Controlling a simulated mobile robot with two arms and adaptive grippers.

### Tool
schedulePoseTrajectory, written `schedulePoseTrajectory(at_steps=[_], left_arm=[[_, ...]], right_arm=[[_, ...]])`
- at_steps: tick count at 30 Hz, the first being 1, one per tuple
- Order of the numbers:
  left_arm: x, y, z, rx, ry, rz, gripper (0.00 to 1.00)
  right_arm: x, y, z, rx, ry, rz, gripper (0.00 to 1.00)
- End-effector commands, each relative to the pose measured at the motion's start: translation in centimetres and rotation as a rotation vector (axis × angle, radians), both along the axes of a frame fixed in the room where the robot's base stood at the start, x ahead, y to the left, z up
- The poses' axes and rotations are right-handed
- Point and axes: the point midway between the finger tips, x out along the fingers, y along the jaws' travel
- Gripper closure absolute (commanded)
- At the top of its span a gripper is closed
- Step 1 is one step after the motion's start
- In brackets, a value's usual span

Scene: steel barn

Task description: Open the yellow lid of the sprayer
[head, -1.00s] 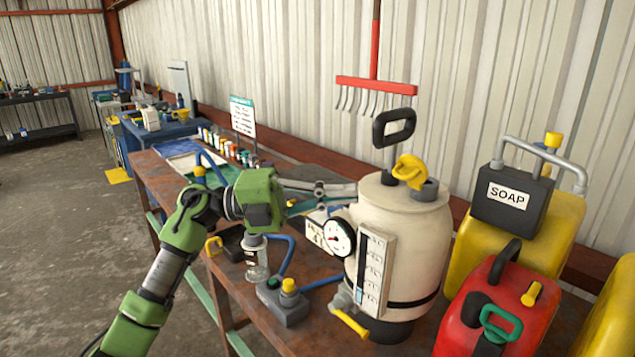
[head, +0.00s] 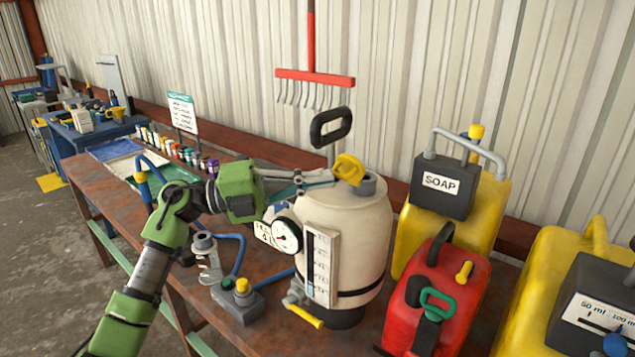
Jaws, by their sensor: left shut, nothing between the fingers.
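The cream sprayer tank (head: 365,235) stands upright on the rusty workbench, with a black pump handle (head: 331,128) on top. Its yellow lid (head: 349,168) sits on the tank's top beside a grey collar (head: 369,185); it looks tilted, but I cannot tell how far it is open. My left gripper (head: 328,176) is shut and empty, reaching in from the left just above the tank's top edge. Its fingertips are close to the lid's left side; I cannot tell whether they touch. My right gripper is out of view.
A pressure gauge (head: 286,236) and a yellow-handled tap (head: 305,316) stick out from the tank. A red can (head: 435,300) and a yellow soap container (head: 408,235) stand at its right. A grey pedal box (head: 238,300) and blue hose lie at its left.

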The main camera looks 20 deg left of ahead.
Motion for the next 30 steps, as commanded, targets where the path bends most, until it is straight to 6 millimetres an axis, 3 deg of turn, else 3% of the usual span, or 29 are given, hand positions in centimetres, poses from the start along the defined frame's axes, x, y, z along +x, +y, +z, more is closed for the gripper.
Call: schedulePoseTrajectory(at_steps=[9,30], left_arm=[[1.7,-0.6,3.0,0.002,-0.001,0.001,1.00],[1.7,-0.6,3.0,0.000,-0.001,0.000,1.00]], right_arm=[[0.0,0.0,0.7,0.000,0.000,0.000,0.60],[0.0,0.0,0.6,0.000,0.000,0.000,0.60]])
